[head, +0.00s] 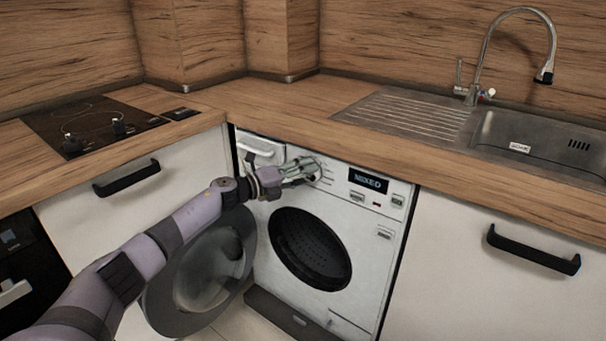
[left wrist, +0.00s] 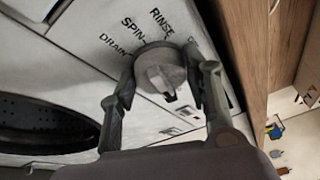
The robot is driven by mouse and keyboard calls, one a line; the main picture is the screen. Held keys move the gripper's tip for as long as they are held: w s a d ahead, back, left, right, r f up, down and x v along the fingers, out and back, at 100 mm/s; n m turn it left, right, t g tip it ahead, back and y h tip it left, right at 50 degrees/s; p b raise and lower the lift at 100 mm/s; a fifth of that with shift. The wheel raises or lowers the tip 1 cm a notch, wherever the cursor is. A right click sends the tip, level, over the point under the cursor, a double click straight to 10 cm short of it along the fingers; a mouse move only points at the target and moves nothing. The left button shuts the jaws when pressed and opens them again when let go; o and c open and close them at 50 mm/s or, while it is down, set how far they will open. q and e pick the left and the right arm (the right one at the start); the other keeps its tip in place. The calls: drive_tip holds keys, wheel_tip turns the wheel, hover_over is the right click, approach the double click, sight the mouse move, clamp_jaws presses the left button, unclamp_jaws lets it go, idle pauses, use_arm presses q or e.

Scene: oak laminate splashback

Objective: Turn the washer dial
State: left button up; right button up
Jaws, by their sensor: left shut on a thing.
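The washer (head: 352,222) is white and stands under the counter, with its round door (head: 207,278) swung open to the left. Its display (head: 367,181) seems to read "MIXED". The washer dial (left wrist: 160,72) is a grey round knob with a raised grip, and the words DRAIN, SPIN and RINSE are printed around it. My left gripper (head: 305,172) is at the dial on the upper part of the washer front. In the left wrist view my left gripper (left wrist: 161,92) has one finger on each side of the dial and is shut on it. My right gripper is not in view.
The wooden counter (head: 270,108) runs just above the washer panel. A cooktop (head: 95,125) is at the left and a sink (head: 540,145) with a tap at the right. Cabinet handles (head: 533,250) stick out beside the washer.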

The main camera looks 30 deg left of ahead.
use_arm(q)
drive_tip(key=shift+f, duration=0.15)
drive_tip(key=o, duration=1.2)
drive_tip(key=shift+c, duration=0.2)
drive_tip(key=shift+s, duration=0.1)
drive_tip(key=v, duration=1.2)
drive_tip(key=shift+d, duration=0.1)
